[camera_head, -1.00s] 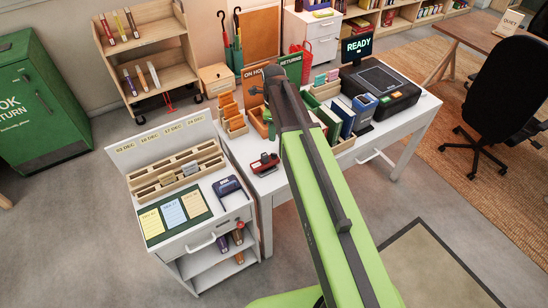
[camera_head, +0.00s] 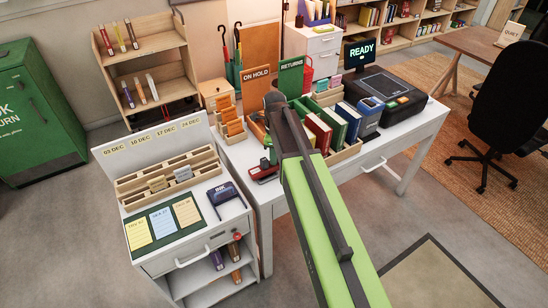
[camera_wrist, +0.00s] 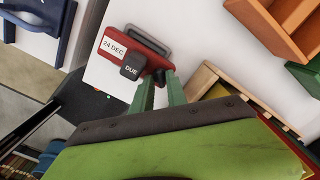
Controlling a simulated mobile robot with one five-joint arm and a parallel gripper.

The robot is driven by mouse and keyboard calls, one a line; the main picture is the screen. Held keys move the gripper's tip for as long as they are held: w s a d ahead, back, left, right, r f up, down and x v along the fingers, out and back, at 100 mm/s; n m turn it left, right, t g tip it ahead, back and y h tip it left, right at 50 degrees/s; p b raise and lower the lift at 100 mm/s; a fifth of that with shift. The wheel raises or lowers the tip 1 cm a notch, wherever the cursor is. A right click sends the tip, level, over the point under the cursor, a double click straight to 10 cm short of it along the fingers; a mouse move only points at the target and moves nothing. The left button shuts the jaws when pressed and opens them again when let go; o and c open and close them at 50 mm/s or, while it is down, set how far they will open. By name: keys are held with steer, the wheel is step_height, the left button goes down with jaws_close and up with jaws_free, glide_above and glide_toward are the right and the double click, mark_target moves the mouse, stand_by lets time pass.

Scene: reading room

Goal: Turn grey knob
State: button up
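A red date stamp (camera_head: 264,174) lies on the white desk, with its near end by my gripper (camera_head: 269,155). In the wrist view the stamp (camera_wrist: 152,45) shows a white "24 DEC" label (camera_wrist: 114,47), a dark grey "DUE" tab (camera_wrist: 132,66) and a grey bar (camera_wrist: 150,38) along its far side. A small dark piece (camera_wrist: 159,77) at its near end, perhaps the grey knob, shows between my two green fingers (camera_wrist: 160,87). The fingers stand apart on either side of it. I cannot tell whether they touch it.
Orange card trays (camera_head: 232,125) and a wooden book crate (camera_head: 345,153) stand close by on the desk. A blue ink stamp (camera_head: 221,193) sits on the white cart (camera_head: 185,240) at the left.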

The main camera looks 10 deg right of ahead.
jaws_close()
steer(key=shift+a, duration=0.2)
steer(key=shift+d, duration=0.15)
